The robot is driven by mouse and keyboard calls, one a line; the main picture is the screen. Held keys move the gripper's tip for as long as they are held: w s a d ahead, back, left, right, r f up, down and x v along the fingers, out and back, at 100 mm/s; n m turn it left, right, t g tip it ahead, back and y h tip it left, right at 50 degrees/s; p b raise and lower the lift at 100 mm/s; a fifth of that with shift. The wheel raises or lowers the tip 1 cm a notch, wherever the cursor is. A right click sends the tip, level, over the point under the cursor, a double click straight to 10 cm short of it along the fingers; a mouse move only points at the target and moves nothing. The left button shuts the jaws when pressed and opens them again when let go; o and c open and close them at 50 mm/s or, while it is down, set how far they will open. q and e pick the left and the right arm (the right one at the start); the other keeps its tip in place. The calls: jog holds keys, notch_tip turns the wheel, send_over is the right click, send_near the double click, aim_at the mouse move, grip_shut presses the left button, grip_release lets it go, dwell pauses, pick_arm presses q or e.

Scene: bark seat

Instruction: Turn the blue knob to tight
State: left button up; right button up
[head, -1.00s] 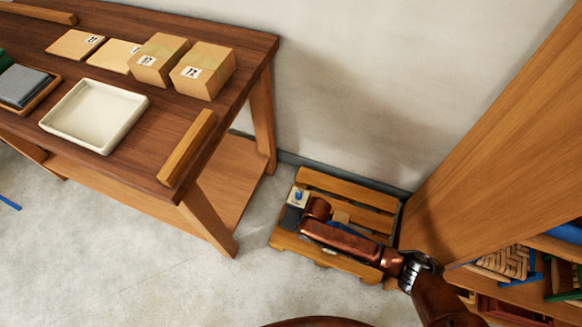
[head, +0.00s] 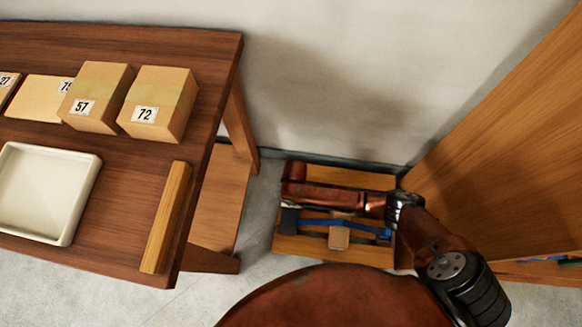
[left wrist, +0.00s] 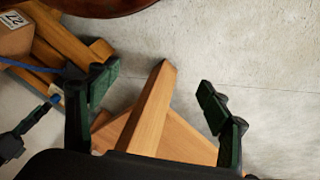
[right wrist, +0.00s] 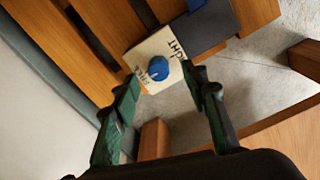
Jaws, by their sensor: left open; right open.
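The blue knob (right wrist: 158,68) sits on a white plate (right wrist: 147,48) on the pallet, in the right wrist view. Letters ending in "GHT" are on the plate's upper right side; another small word at its lower left is hard to read. A pale mark on the knob points toward the lower left. My right gripper (right wrist: 163,82) is open, its fingertips on either side of the knob's near edge, with nothing between them that I can see gripped. In the head view my right arm hides the knob. My left gripper (left wrist: 157,82) is open and empty, above a wooden leg.
The pallet (head: 350,177) lies on the floor by the wall, with a small parcel (head: 339,238), blue strap (head: 325,222) and dark block (head: 290,218). A workbench (head: 120,230) with boxes and a white tray (head: 92,205) stands left. A wooden cabinet (head: 510,150) stands right.

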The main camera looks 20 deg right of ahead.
pick_arm(q)
jog(key=o, duration=0.5)
jog(key=shift+t+h, duration=0.3)
jog(key=shift+t, duration=0.2)
jog(key=w+d+f, duration=0.1)
jog(key=w, duration=0.1)
jog(key=w+d+f+b, duration=0.1)
jog(key=f, duration=0.1)
jog(key=shift+w+f, duration=0.25)
jog(key=shift+w, duration=0.1)
jog(key=shift+c, duration=0.2)
pick_arm(e)
jog(key=f, duration=0.4)
jog(key=shift+w+f, duration=0.35)
pick_arm(q)
jog(key=shift+o, duration=0.8)
jog(key=shift+w+d+f+b, duration=0.1)
jog(key=shift+w+d+b, duration=0.05)
jog(key=shift+b, duration=0.2)
jog(key=shift+o, duration=0.3)
jog(key=shift+w+d+f+t, duration=0.15)
jog(key=shift+w+t, duration=0.1)
jog(key=shift+t, duration=0.05)
pick_arm(e)
jog(key=shift+f, duration=0.3)
jog(key=shift+r, duration=0.1)
jog(key=shift+c, duration=0.2)
grip_shut()
